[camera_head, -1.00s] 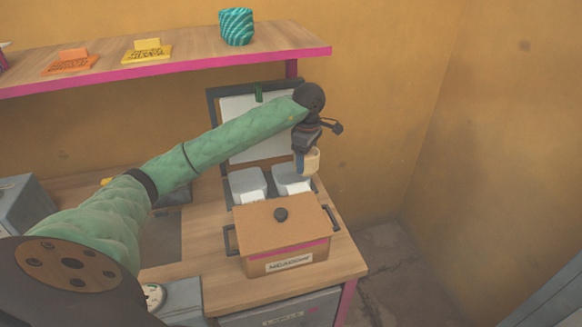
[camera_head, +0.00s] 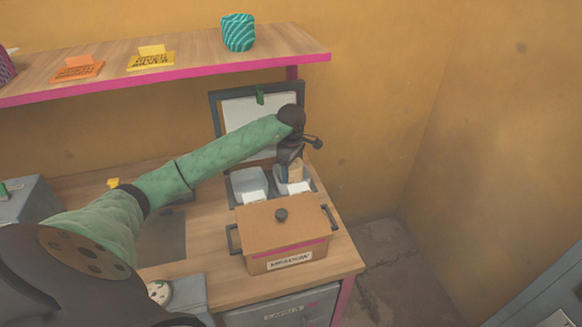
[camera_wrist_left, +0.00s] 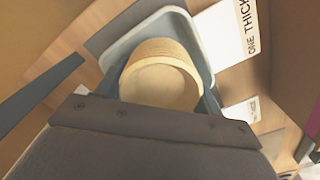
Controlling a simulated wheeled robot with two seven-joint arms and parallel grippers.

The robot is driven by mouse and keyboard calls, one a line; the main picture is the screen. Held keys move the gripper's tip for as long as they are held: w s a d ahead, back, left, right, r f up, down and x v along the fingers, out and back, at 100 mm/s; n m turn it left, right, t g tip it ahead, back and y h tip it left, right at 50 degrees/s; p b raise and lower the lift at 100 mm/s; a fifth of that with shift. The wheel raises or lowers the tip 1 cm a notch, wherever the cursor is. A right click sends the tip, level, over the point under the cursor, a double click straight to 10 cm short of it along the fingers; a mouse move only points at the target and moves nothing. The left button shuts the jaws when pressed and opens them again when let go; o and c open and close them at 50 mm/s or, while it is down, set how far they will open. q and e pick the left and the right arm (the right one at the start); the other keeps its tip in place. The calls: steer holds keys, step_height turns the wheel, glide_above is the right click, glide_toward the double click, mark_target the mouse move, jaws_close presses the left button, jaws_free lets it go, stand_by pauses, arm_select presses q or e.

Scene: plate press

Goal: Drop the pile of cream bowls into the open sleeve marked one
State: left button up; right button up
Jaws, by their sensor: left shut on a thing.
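My left gripper (camera_head: 294,171) is shut on the pile of cream bowls (camera_wrist_left: 160,84). In the left wrist view the pile is between the two fingers, and its round top faces the camera. A pale, rounded sleeve (camera_wrist_left: 195,30) shows around and behind the pile, with a label reading "ONE THICK" beside it. In the head view the gripper and pile are at the right-hand sleeve (camera_head: 281,184) and partly hide it. I cannot tell how far the pile is inside the sleeve. The left-hand sleeve (camera_head: 248,183) stands beside it. My right gripper is not in view.
A brown lidded box (camera_head: 262,226) with side handles and a "MEADOW" label stands in front of the sleeves. An open panel (camera_head: 245,112) rises behind them. A shelf above holds a teal ribbed cup (camera_head: 238,33) and orange (camera_head: 77,68) and yellow (camera_head: 151,58) signs.

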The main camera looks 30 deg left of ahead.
arm_select(q)
steer(key=shift+f, duration=0.3)
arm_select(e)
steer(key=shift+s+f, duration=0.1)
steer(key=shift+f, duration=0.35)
arm_select(q)
steer(key=shift+f, duration=0.1)
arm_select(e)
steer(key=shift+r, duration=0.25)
arm_select(q)
steer(key=o, duration=1.1)
steer(key=shift+o, duration=0.2)
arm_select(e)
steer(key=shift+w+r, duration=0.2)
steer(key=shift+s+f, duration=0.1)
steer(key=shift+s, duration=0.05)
arm_select(q)
steer(key=shift+r, duration=0.4)
step_height(320, 180, up, 11)
steer(key=b, duration=0.4)
steer(key=shift+f+b, duration=0.15)
steer(key=shift+b, duration=0.15)
steer(key=shift+r, duration=0.35)
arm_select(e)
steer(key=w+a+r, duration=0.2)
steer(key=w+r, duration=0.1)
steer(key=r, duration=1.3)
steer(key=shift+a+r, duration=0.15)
